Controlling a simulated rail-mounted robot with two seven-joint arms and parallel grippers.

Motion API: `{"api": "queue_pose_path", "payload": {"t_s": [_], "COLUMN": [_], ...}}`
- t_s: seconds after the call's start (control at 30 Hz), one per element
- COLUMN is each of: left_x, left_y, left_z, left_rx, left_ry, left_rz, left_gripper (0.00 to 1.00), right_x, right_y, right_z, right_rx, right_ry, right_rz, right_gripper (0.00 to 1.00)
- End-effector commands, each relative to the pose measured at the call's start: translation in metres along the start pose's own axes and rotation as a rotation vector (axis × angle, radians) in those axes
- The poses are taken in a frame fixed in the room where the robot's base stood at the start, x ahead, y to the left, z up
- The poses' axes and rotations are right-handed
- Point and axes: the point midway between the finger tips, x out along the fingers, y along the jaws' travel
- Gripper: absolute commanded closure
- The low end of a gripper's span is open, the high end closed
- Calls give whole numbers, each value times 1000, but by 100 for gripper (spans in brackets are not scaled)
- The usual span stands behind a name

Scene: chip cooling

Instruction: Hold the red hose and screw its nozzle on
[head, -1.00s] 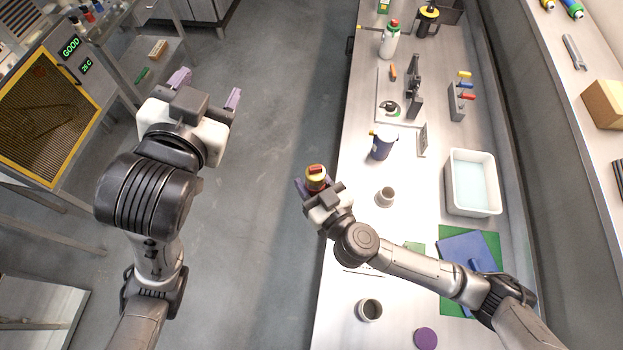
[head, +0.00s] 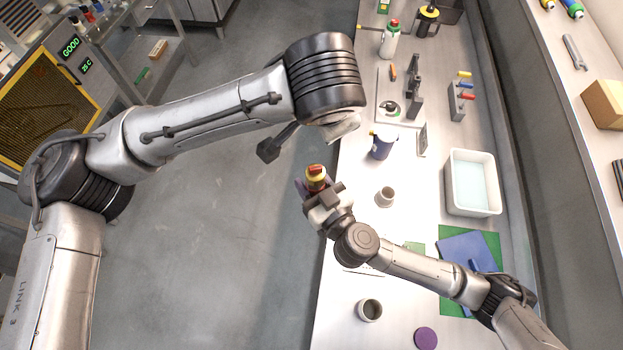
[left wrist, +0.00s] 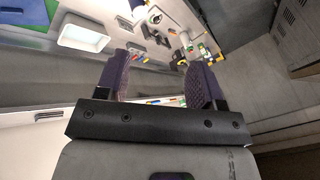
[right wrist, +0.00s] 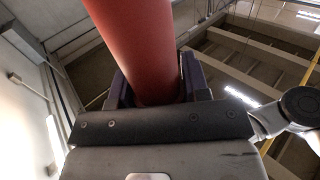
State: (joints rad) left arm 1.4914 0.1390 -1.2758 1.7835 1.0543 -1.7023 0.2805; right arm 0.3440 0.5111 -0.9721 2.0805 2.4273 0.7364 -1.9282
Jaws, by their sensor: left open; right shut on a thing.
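My right gripper (head: 317,188) is shut around a red cylindrical body (right wrist: 140,45), which I take for the red hose. It is held at the bench's left edge.
Open floor (head: 230,200) lies left of the bench.

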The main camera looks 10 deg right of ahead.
Motion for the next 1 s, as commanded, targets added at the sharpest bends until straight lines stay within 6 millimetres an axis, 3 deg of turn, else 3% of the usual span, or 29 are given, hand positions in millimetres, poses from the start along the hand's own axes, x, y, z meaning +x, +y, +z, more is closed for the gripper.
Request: {"api": "queue_pose_path", "payload": {"t_s": [0.03, 0.13, 0.33, 0.6, 1.0], "left_x": [14, 26, 18, 16, 16], "left_y": [5, 16, 36, 38, 38], "left_z": [10, 26, 40, 43, 43], "left_rx": [-50, -159, -351, -496, -512], "left_ry": [-77, -199, -355, -407, -408], "left_rz": [63, 180, 338, 317, 313], "left_gripper": [38, 38, 38, 38, 38], "right_x": [0, 0, 0, 0, 0], "right_y": [0, 0, 0, 0, 0], "right_z": [-1, -1, -1, -1, -1], "right_rx": [0, 0, 0, 0, 0], "right_ry": [1, 1, 1, 1, 1], "right_rz": [0, 0, 0, 0, 0], "right_gripper": [100, 100, 100, 100, 100]}}
